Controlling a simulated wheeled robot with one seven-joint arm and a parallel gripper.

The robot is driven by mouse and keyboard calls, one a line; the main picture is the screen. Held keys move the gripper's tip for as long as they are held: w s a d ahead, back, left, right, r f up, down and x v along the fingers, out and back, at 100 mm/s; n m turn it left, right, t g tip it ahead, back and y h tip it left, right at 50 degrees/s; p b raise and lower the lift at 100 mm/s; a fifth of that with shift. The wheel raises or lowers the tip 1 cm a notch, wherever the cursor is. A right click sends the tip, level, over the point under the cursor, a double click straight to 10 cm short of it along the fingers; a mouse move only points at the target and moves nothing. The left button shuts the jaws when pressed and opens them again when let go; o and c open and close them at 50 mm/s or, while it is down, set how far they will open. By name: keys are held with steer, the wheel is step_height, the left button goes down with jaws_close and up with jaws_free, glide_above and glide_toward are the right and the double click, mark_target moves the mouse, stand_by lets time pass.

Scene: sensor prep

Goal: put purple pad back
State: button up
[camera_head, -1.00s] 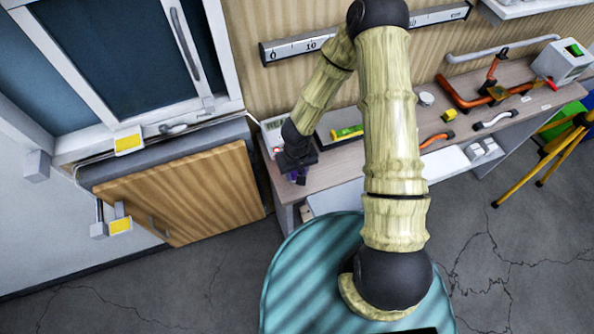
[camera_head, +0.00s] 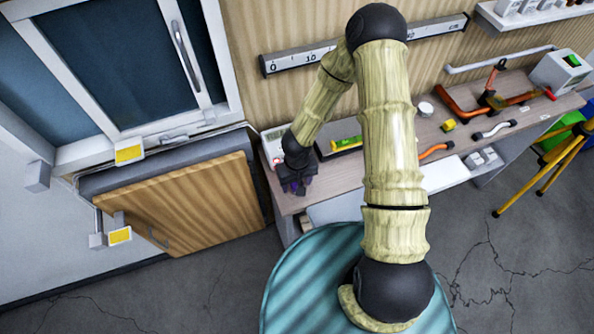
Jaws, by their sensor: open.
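A small purple patch (camera_head: 298,188), likely the purple pad, shows at the tip of my gripper (camera_head: 296,184), over the left end of the workbench (camera_head: 345,178). My dark gripper points down there and covers most of what is under it. My gripper is open. The pad's outline is too small and hidden to make out, and I cannot tell whether it lies between the fingers or on the bench below them.
A white device (camera_head: 272,142) stands close behind my gripper. A tray with a yellow-green level (camera_head: 346,144) is just to its right. Orange-handled tools (camera_head: 437,150), a yellow block (camera_head: 449,125) and a white-and-green box (camera_head: 562,70) lie farther right. A wooden panel (camera_head: 185,205) is at left.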

step_height(320, 180, up, 12)
steer(key=p, duration=0.1)
steer(key=shift+f, duration=0.15)
stand_by(0.3)
stand_by(0.4)
steer(key=s+d+r+m+t, duration=0.1)
steer(key=s+d+r, duration=0.2)
steer(key=d+r, duration=0.3)
steer(key=s+d+r+m+t, duration=0.1)
steer(key=d+r, duration=0.4)
steer(key=r, duration=0.6)
steer(key=shift+s+d+r+m+t, duration=0.15)
steer(key=shift+s+d+m+t, duration=0.2)
steer(key=shift+s+m, duration=0.45)
steer(key=shift+s, duration=0.2)
steer(key=shift+f+b, duration=0.45)
steer(key=shift+f, duration=0.15)
